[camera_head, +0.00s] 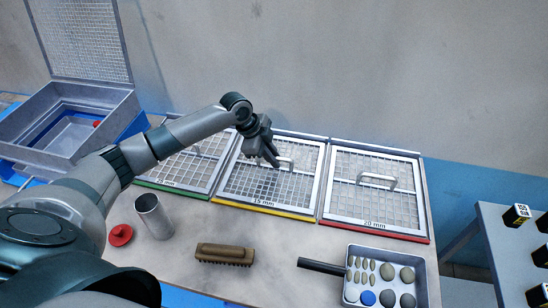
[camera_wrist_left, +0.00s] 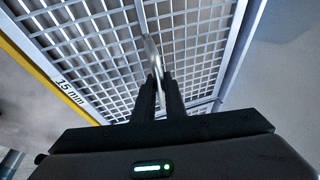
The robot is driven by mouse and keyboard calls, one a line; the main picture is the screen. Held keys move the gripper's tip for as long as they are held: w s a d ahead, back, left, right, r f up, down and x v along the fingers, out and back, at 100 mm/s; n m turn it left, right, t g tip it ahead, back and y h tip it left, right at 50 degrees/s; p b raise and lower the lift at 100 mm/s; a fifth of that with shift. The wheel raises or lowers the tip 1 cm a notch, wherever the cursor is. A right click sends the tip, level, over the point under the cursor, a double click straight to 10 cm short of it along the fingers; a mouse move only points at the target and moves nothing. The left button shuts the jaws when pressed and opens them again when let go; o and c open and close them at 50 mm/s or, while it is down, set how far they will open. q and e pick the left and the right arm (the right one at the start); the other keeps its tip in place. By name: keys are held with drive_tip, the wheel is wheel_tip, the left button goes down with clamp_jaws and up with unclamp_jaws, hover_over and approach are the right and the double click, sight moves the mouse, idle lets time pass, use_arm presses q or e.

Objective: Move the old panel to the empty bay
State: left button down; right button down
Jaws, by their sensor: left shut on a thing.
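Three mesh panels with handles lie side by side on the bench. The middle panel (camera_head: 247,199), marked 15 mm, has a yellow front edge. The left panel (camera_head: 163,182) has a green edge, and the right panel (camera_head: 375,220), marked 20 mm, a red one. My left gripper (camera_head: 272,160) is over the middle panel, shut on its handle (camera_head: 286,163). The left wrist view shows the fingers (camera_wrist_left: 160,88) around the handle (camera_wrist_left: 152,52). The middle panel appears to lie flat in line with its neighbours. No label says which panel is old, and I see no clearly empty bay.
An open grey box (camera_head: 110,110) with a raised mesh lid stands at the left. In front are a metal cylinder (camera_head: 154,217), a red knob (camera_head: 120,235), a brown brush (camera_head: 224,254) and a tray (camera_head: 430,281) of stones. A side table (camera_head: 490,225) holds dark blocks.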

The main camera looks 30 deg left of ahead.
use_arm(q)
drive_tip(key=c, duration=1.7)
unclamp_jaws()
drive_tip(key=shift+r, duration=0.1)
drive_tip(key=shift+c, duration=0.2)
drive_tip(key=shift+s+a+r, duration=0.1)
drive_tip(key=shift+a+r, duration=0.1)
drive_tip(key=shift+r, duration=0.15)
drive_tip(key=b+v, duration=0.4)
drive_tip(key=v, duration=1.2)
drive_tip(key=shift+r+b, duration=0.3)
drive_tip(key=shift+b, duration=0.1)
drive_tip(key=shift+s+a, duration=0.1)
drive_tip(key=shift+s, duration=0.05)
